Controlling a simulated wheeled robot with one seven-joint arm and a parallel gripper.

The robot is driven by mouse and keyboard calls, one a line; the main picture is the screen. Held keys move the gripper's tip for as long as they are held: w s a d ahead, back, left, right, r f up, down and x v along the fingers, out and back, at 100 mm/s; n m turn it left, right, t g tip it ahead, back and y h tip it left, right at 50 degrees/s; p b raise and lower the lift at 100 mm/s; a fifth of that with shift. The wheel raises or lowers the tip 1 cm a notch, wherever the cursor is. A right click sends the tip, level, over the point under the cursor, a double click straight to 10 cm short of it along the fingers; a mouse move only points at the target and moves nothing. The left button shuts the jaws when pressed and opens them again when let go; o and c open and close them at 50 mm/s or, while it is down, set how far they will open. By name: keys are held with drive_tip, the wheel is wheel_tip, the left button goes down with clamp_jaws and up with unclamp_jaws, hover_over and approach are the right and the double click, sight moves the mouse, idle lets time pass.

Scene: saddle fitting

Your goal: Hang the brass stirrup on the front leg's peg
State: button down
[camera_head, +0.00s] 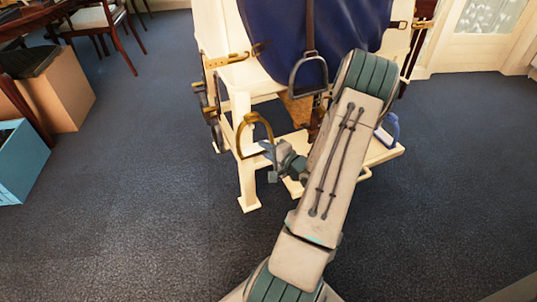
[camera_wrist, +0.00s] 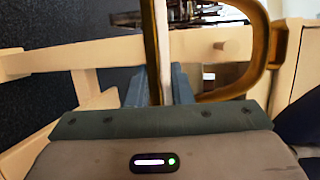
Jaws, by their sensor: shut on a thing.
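The brass stirrup (camera_head: 254,116) is held by my gripper (camera_head: 271,158) beside the front of the cream wooden stand (camera_head: 247,185). In the wrist view my gripper (camera_wrist: 160,88) is shut on one bar of the brass stirrup (camera_wrist: 258,50), whose curved part reaches to the right. A short wooden peg (camera_wrist: 230,46) sticks out from a cream beam or leg (camera_wrist: 198,45) and shows within the stirrup's opening. The stirrup looks apart from the peg, but the depth between them is hard to tell. The peg cannot be made out in the head view.
A dark stirrup (camera_head: 308,74) hangs on a strap over the blue cloth (camera_head: 270,30) on the stand. A blue object (camera_head: 391,129) is at the stand's right. A blue crate (camera_head: 20,165) and a brown box (camera_head: 62,92) stand left. The carpet in front is clear.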

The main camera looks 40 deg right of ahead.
drive_tip(key=shift+w+d+f+b, duration=0.15)
drive_tip(key=shift+w+b, duration=0.1)
drive_tip(key=shift+w, duration=0.4)
drive_tip(key=shift+w+d+f+b, duration=0.1)
drive_tip(key=shift+w+b, duration=0.15)
drive_tip(key=shift+w, duration=0.35)
drive_tip(key=shift+w+d+f, duration=0.2)
drive_tip(key=shift+w+f, duration=0.3)
drive_tip(key=shift+f, duration=0.1)
drive_tip(key=c, duration=1.2)
unclamp_jaws()
drive_tip(key=s+r+p, duration=0.2)
drive_tip(key=s+p, duration=0.2)
drive_tip(key=s, duration=0.9)
drive_tip(key=shift+s+d+r+p, duration=0.3)
drive_tip(key=shift+s+r+p, duration=0.05)
drive_tip(key=shift+p, duration=0.05)
